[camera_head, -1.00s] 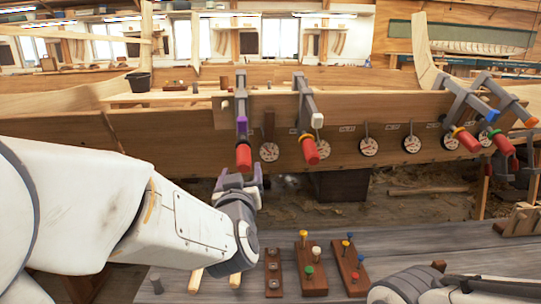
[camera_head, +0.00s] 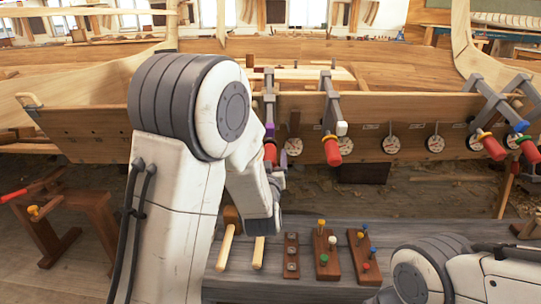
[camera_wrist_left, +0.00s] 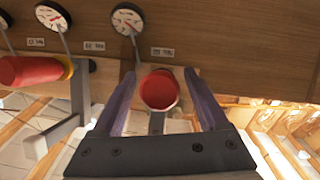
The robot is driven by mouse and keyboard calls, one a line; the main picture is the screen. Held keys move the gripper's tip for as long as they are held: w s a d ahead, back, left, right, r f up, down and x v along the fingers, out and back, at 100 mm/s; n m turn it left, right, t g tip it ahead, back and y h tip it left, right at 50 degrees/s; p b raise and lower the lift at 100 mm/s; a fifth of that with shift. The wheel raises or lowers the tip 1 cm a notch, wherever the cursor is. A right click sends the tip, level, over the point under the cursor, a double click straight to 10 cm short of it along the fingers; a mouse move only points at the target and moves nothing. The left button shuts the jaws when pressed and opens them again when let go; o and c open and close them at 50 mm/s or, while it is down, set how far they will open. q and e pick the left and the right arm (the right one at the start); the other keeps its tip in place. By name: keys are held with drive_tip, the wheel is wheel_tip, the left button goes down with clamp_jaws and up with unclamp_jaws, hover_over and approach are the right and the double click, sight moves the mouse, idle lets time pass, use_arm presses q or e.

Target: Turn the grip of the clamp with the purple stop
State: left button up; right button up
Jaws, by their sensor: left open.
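The clamp with the purple stop (camera_head: 270,130) hangs on the hull plank, partly hidden by my left arm. Its red grip (camera_head: 270,153) points down. In the left wrist view, the round end of a red grip (camera_wrist_left: 159,91) sits between the two fingers of my left gripper (camera_wrist_left: 161,74). The fingers are open on either side, with a visible gap at each side. In the head view, my left gripper (camera_head: 277,178) is just below the red grip, mostly hidden by my arm. My right arm shows at lower right, but its gripper is out of view.
A clamp with a white stop (camera_head: 341,128) hangs close to the right. Two more clamps (camera_head: 490,144) hang at far right. Dial gauges (camera_head: 391,145) line the plank. Below, the grey bench (camera_head: 300,232) carries mallets and wooden blocks with coloured pegs (camera_head: 327,256).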

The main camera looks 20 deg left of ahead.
use_arm(q)
clamp_jaws()
drive_tip(key=shift+y, duration=0.3)
drive_tip(key=shift+m+g+y+p, duration=0.4)
drive_tip(key=shift+m+y+p, duration=0.25)
drive_tip(key=shift+m, duration=0.25)
drive_tip(key=shift+r+m+g+y+p, duration=0.1)
drive_tip(key=shift+m+g+y+p, duration=0.3)
drive_tip(key=shift+m+y+p, duration=1.25)
drive_tip(key=shift+m+y, duration=0.3)
drive_tip(key=shift+m, duration=0.15)
drive_tip(key=shift+a+m+y+p, duration=0.1)
drive_tip(key=shift+m+y+p, duration=0.85)
drive_tip(key=shift+m, duration=0.25)
drive_tip(key=shift+f+g+y, duration=0.2)
drive_tip(key=shift+g+y, duration=0.05)
drive_tip(key=shift+g, duration=0.15)
